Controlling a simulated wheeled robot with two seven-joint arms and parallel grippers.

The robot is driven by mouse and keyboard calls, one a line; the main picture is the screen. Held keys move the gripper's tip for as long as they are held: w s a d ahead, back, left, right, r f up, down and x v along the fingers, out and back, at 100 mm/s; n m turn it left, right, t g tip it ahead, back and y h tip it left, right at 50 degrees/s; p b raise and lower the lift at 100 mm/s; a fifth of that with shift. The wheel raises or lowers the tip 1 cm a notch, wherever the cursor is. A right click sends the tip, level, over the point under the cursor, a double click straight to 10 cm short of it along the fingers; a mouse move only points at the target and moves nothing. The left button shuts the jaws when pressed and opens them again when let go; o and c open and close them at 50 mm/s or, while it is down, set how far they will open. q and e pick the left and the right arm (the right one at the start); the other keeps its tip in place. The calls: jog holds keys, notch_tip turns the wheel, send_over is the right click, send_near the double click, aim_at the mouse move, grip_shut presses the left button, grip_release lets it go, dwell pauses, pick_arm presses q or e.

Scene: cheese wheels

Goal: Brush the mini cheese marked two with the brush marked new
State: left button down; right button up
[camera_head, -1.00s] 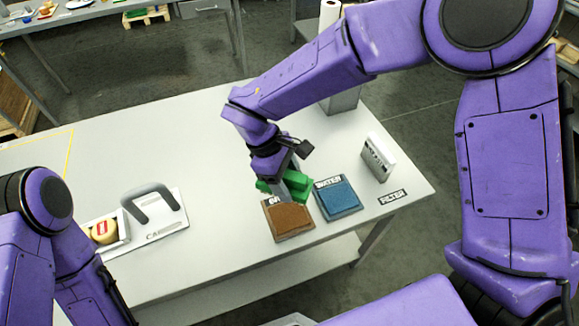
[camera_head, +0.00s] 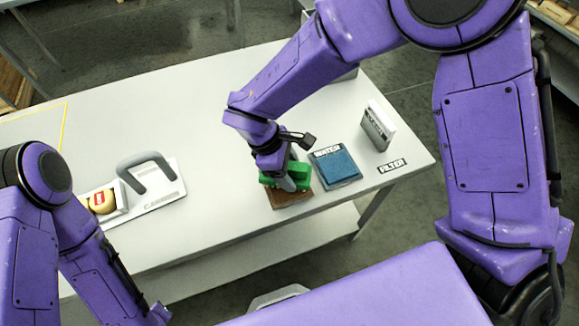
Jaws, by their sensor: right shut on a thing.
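My right gripper (camera_head: 289,182) is shut on a green brush (camera_head: 270,177) and holds it low over a brown pad (camera_head: 292,199) on the table. The brush covers part of the pad and its label; I cannot tell if they touch. Any marking on the brush is not readable. A yellowish mini cheese (camera_head: 93,207) with a red mark sits in a pale holder at the table's left; its number is too small to read. My left arm comes in at the lower left, and its gripper is out of view.
A blue pad (camera_head: 335,168) labelled WATER lies right of the brown pad. A light upright block (camera_head: 378,125) and a FILTER label (camera_head: 392,166) are near the table's right edge. A grey handle (camera_head: 146,172) stands beside the cheese. The table (camera_head: 190,115) is clear behind.

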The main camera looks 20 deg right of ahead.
jog(key=shift+s+r, duration=0.15)
jog(key=shift+s, duration=0.05)
jog(key=shift+w, duration=0.1)
jog(key=shift+f+b, duration=0.55)
jog(key=shift+f, duration=0.05)
dwell(0.5)
jog(key=shift+f+b, duration=0.1)
jog(key=shift+b, duration=0.25)
dwell(1.3)
jog(key=shift+r+p, duration=1.9)
jog(key=shift+r, duration=1.75)
jog(key=shift+f, duration=0.1)
